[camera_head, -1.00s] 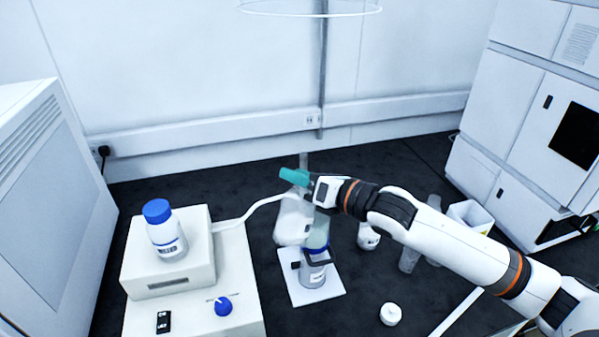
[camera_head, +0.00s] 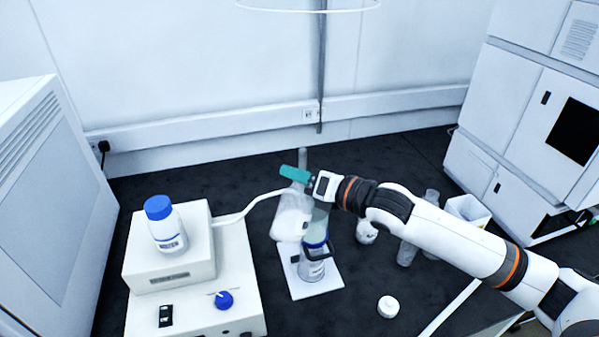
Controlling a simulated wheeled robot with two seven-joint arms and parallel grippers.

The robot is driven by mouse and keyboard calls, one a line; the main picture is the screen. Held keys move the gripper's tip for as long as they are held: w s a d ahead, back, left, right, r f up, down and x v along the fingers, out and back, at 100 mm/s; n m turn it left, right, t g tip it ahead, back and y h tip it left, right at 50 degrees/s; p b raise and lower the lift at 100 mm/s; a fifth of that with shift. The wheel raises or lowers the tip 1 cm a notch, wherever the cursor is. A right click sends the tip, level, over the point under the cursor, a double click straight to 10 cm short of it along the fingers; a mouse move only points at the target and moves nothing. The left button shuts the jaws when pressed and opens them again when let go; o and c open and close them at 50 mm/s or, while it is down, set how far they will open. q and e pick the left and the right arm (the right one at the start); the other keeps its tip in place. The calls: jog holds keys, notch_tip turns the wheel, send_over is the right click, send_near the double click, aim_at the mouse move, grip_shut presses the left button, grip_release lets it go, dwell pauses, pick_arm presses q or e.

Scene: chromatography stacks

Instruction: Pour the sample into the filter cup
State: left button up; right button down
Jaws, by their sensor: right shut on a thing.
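My right gripper (camera_head: 299,182), with a teal finger, is shut on a translucent white bottle (camera_head: 291,222). The bottle is tilted and hangs beside the upper left of the filter cup (camera_head: 318,228), a clear cup above a blue collar. From this view I cannot tell whether the bottle's mouth is over the cup, or whether liquid is flowing. The cup sits on a receiving bottle (camera_head: 312,268) on a white plate (camera_head: 330,283), with a dark clamp around it. My left gripper is not in view.
A pump box (camera_head: 195,283) with a blue knob and a blue-capped bottle (camera_head: 166,228) stand at left; a white hose runs from the box. A small bottle (camera_head: 366,232), clear cylinders (camera_head: 407,252) and a white bin (camera_head: 466,213) are at right. A white cap (camera_head: 388,307) lies in front.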

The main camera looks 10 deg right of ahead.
jog(key=shift+w+p, duration=0.1)
jog(key=shift+p, duration=0.25)
jog(key=shift+d+f+m, duration=0.1)
jog(key=shift+f+m, duration=0.2)
jog(key=shift+m, duration=0.2)
jog(key=shift+f+m+p, duration=0.2)
jog(key=shift+m+p, duration=0.1)
jog(key=shift+p, duration=0.1)
jog(key=shift+f, duration=0.2)
jog(key=shift+w+g, duration=0.1)
jog(key=shift+g, duration=0.2)
jog(key=shift+d+f+m+p, duration=0.1)
jog(key=shift+f+m+p, duration=0.25)
jog(key=shift+m, duration=0.35)
